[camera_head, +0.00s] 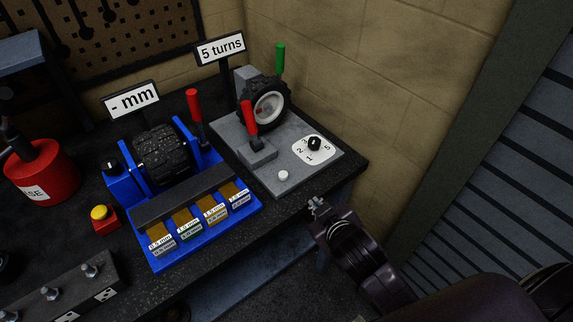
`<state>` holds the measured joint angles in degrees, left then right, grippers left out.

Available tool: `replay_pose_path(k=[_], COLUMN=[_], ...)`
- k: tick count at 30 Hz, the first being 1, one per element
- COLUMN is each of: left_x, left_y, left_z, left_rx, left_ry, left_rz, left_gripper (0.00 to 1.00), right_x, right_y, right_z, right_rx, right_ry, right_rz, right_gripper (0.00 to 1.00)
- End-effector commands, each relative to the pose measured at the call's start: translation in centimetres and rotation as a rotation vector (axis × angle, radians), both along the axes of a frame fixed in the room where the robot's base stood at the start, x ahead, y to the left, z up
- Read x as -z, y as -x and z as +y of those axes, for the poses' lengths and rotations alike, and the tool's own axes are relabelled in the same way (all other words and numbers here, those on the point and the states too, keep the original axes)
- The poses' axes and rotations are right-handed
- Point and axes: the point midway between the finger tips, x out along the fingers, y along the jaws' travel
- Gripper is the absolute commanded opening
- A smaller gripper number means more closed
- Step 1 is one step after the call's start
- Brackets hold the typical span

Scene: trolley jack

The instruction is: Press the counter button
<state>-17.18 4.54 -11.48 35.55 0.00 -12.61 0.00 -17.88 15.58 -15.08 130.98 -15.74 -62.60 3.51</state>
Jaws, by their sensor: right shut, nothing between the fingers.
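A small round white button (283,175) sits near the front corner of the grey plate (262,180) on the workbench. A dial (314,144) with numbers around a black knob is on the same plate, to the right of the button. A sign reading "5 turns" (221,48) stands behind the plate. My right gripper (315,205) is shut and empty. It is below and to the right of the white button in the picture, apart from it, near the bench's front edge. My left gripper is not in view.
A red lever (249,115) and a wheel (268,105) with a green handle stand on the plate. The blue tyre fixture (150,252), a yellow button on a red box (101,216) and a red can (40,172) are left. A wall (400,100) rises behind.

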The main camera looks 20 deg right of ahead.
Motion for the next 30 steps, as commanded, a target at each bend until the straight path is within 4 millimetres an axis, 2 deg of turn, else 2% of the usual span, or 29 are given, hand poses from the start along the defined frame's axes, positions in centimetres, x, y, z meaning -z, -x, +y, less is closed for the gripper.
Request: replay_pose_path(k=[3, 9, 15, 19, 21, 24, 27, 30], left_x=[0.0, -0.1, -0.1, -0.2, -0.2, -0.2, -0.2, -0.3], left_y=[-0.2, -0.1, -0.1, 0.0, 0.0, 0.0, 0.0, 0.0], left_z=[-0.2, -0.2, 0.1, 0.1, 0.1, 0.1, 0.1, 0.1], left_rx=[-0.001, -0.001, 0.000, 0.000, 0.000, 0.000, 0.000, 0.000], left_ry=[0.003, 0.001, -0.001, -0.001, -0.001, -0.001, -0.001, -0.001], left_rz=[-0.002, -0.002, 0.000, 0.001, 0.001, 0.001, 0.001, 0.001], left_gripper=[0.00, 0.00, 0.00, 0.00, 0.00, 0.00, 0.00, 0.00], right_x=[-3.8, -11.5, -19.8, -24.6, -26.1, -26.9, -26.0, -23.6], right_y=[-3.8, -9.2, -12.3, -12.6, -12.2, -11.4, -10.5, -10.1], right_z=[0.5, 2.8, 7.3, 11.6, 14.0, 16.9, 18.7, 19.1], right_rx=[-0.059, -0.197, -0.405, -0.606, -0.733, -0.930, -1.138, -1.356], right_ry=[0.067, 0.200, 0.372, 0.525, 0.621, 0.765, 0.916, 1.073], right_rz=[-0.155, -0.444, -0.752, -0.959, -1.054, -1.155, -1.209, -1.202], right_gripper=[0.00, 0.00, 0.00, 0.00, 0.00, 0.00, 0.00, 0.00])
